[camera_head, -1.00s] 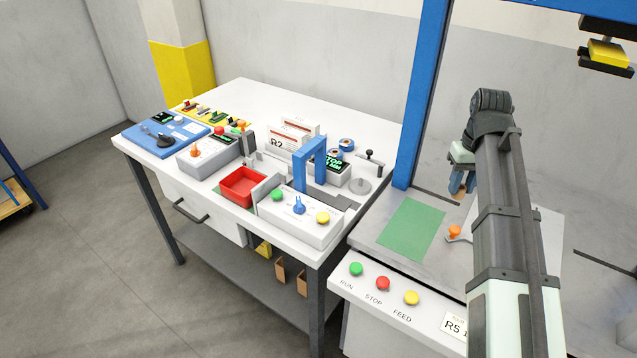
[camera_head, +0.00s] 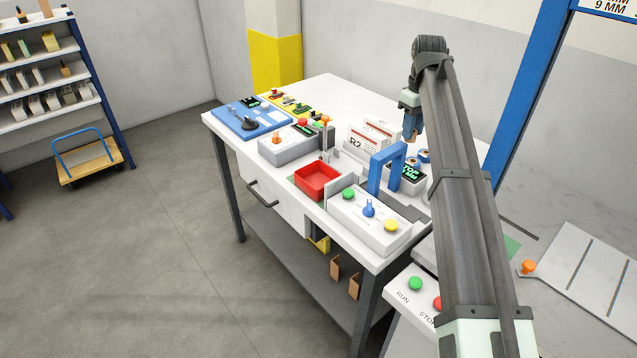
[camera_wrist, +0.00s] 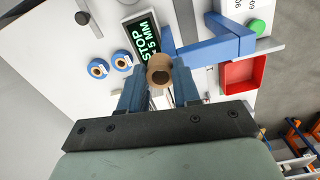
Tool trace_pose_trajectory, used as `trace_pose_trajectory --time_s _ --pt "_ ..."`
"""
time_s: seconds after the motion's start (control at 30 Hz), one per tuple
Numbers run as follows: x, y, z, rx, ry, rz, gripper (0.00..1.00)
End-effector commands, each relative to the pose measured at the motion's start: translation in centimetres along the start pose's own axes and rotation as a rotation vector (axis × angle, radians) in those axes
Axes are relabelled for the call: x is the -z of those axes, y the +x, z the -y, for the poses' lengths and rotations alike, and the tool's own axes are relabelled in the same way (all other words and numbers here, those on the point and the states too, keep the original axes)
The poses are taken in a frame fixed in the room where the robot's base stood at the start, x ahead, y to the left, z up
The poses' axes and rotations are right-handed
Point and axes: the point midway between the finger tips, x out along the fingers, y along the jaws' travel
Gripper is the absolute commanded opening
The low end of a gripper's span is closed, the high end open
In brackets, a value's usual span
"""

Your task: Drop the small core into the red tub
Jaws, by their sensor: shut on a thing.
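The small core is a short brown cardboard tube (camera_wrist: 160,70). In the wrist view it sits between the two blue fingers of my gripper (camera_wrist: 160,88), which is shut on it. The red tub (camera_head: 317,180) is an open square tub on the table, to the left of and below my gripper. It also shows at the right of the wrist view (camera_wrist: 240,74). It looks empty.
A blue arch (camera_head: 387,160) stands between my gripper and the tub. Near it are a control box (camera_head: 368,218) with green and yellow buttons and a STOP display (camera_head: 408,175). Blue rolls (camera_wrist: 98,68) lie nearby. White R2 cards (camera_head: 365,140) stand behind the tub.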

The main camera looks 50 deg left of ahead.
Motion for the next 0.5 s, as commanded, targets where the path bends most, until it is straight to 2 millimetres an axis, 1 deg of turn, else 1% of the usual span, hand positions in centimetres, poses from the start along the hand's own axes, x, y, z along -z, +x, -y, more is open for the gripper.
trace_pose_trajectory --time_s 0.03,0.17,0.2,0.27,0.4,0.5 --pt "1.8 -0.1 0.8 0.0 -0.031 0.0 0.03" --pt "5.2 0.3 3.2 0.001 -0.108 0.001 0.03" --pt "6.2 0.5 4.1 0.001 -0.133 0.001 0.03" --pt "7.5 0.9 5.6 0.001 -0.168 0.001 0.03" --pt "10.2 2.5 9.8 0.001 -0.251 0.001 0.03" --pt "11.5 4.0 12.9 0.001 -0.299 0.002 0.03"
